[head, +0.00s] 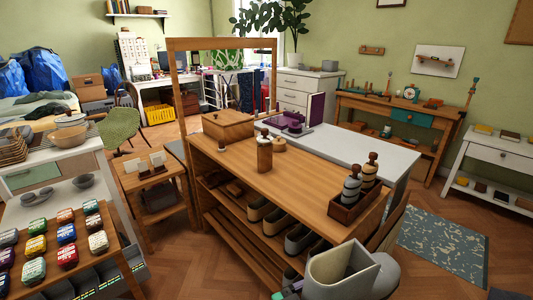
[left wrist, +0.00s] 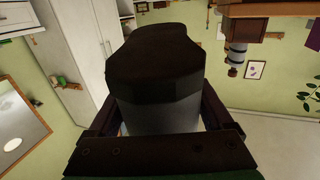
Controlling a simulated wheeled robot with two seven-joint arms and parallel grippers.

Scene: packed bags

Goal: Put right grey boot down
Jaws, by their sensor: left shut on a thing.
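A light grey boot (head: 340,272) hangs at the bottom of the head view, in front of the near right corner of the wooden bench. Its open top faces up and its rounded toe points right. My left gripper (head: 290,291) shows only in part at the bottom edge, left of the boot. In the left wrist view the gripper (left wrist: 163,108) is shut on the boot, its fingers on either side of the grey part (left wrist: 160,116). The dark sole (left wrist: 165,58) shows above. My right gripper is not in view.
The wooden bench (head: 310,178) carries a lidded box (head: 228,124), a wooden bottle (head: 264,152) and a tray of bottles (head: 345,212). Several shoes (head: 298,238) stand on the shelf below its top. A patterned rug (head: 440,245) lies on the floor at right.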

